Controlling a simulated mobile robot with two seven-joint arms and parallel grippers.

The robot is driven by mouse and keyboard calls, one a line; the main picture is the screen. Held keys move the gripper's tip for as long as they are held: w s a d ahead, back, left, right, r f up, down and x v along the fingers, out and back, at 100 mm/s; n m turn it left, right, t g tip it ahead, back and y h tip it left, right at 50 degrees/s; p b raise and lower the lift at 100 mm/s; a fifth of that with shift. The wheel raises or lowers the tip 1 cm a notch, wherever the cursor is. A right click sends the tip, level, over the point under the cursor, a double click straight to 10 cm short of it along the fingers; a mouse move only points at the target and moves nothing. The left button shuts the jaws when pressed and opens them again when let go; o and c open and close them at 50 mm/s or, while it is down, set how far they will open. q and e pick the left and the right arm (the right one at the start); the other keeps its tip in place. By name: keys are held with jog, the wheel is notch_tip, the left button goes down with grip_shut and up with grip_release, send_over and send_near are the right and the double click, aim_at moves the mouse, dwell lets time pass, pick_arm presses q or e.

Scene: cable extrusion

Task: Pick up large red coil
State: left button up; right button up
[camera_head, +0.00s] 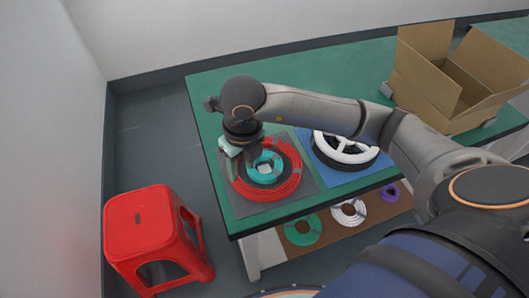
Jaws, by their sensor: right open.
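The large red coil (290,184) lies flat on a dark grey mat (248,210) at the left front of the green table. A smaller teal coil (265,178) sits inside its ring. My right gripper (251,157) points down over the far left part of the red coil and is open. It hides part of that side, and I cannot tell whether its fingers touch the coil. My left gripper is not in view.
A black-and-white reel (345,150) lies on a blue mat right of the coil. An open cardboard box (443,90) stands at the back right. A lower shelf holds green (302,230), white and purple coils. A red stool (145,222) stands at the left front.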

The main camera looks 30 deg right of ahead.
aim_at(239, 183)
jog(key=f, duration=0.4)
jog(key=w+f, duration=0.1)
jog(key=f, duration=0.2)
jog(key=shift+a, duration=0.3)
jog(key=shift+r, duration=0.1)
grip_shut()
